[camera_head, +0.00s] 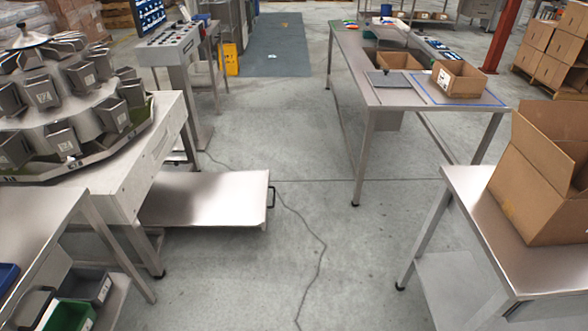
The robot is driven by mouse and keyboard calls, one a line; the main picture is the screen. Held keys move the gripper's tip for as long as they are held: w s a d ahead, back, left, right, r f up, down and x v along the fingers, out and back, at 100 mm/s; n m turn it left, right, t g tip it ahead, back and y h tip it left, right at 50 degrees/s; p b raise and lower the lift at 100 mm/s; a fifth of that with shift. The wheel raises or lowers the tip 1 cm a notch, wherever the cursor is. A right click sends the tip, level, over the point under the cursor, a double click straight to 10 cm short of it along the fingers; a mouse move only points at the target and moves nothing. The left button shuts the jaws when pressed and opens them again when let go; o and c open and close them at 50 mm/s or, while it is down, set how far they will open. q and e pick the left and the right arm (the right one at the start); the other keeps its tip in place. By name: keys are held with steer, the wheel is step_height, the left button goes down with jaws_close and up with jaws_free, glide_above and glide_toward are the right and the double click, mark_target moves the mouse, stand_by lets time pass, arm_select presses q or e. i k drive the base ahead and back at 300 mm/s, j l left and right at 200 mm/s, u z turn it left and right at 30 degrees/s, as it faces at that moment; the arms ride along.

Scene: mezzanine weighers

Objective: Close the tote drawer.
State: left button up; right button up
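What looks like the tote drawer (205,198) is a flat, shiny metal tray at left centre, low above the floor. It sticks out to the right from under the white weigher frame (135,170) and stands open. A dark handle (271,196) is on its right end. Its top is bare as far as I can see; its left end is hidden under the frame. Neither of my grippers is in view.
A steel table with an open cardboard box (548,170) stands at the right. A longer table (390,97) with small boxes is behind. A lower-left table (40,225) has bins beneath.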

mark_target(196, 200)
steer(key=i+l+u, duration=0.45)
steer(key=l, duration=0.2)
steer(key=i+l+u, duration=0.2)
steer(key=l, duration=0.15)
steer(key=i+l+u, duration=0.1)
steer(key=u, duration=0.7)
steer(key=i, duration=0.1)
